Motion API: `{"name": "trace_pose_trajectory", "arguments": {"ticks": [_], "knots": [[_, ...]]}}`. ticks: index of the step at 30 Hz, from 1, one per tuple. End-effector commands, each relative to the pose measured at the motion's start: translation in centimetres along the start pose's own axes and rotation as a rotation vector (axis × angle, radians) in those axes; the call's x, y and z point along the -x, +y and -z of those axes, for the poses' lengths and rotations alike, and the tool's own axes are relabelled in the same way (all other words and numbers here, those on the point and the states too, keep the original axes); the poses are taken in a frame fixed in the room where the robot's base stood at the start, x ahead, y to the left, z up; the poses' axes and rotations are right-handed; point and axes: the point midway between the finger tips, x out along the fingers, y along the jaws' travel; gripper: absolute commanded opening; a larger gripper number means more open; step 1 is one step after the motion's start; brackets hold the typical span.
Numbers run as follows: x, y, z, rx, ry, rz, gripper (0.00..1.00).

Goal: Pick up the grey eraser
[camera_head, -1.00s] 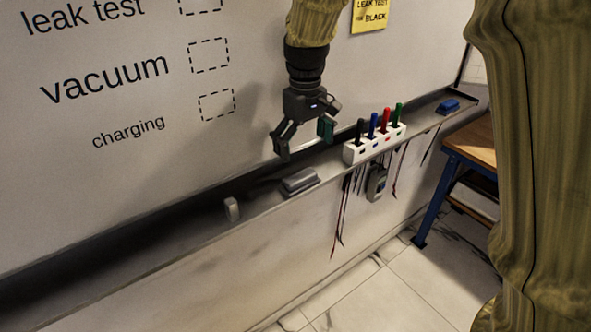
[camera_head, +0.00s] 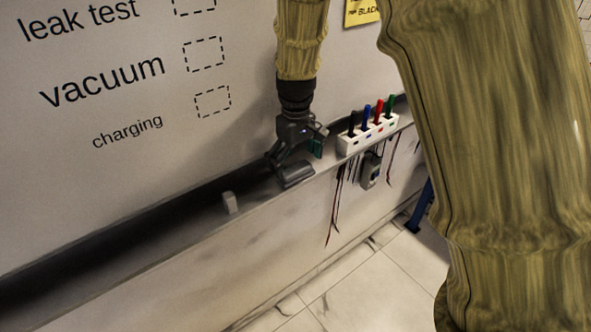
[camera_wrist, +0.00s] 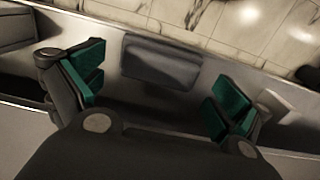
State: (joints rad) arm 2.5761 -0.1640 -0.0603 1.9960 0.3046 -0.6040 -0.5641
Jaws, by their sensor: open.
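The grey eraser (camera_head: 297,175) lies on the tray ledge below the whiteboard. It also shows in the wrist view (camera_wrist: 161,62), ahead of my gripper and between the lines of its two fingers. My gripper (camera_head: 296,160) is just above and behind the eraser, close to the board. In the wrist view my gripper (camera_wrist: 158,95) has its green-padded fingers wide apart, with nothing between them. The head view does not show clearly whether a finger touches the eraser.
A white holder (camera_head: 362,139) with black, blue, red and green markers stands on the tray right of my gripper. A small grey block (camera_head: 230,202) sits on the tray to the left. Dark cords and a grey device (camera_head: 370,170) hang below the holder.

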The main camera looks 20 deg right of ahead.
Motion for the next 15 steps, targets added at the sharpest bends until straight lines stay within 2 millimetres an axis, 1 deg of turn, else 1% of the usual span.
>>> {"name": "trace_pose_trajectory", "arguments": {"ticks": [7, 15], "knots": [[-2.0, 0.0, 0.1, 0.000, -0.001, 0.000, 1.00], [-2.6, 0.0, 0.1, 0.000, 0.000, -0.001, 1.00]]}}
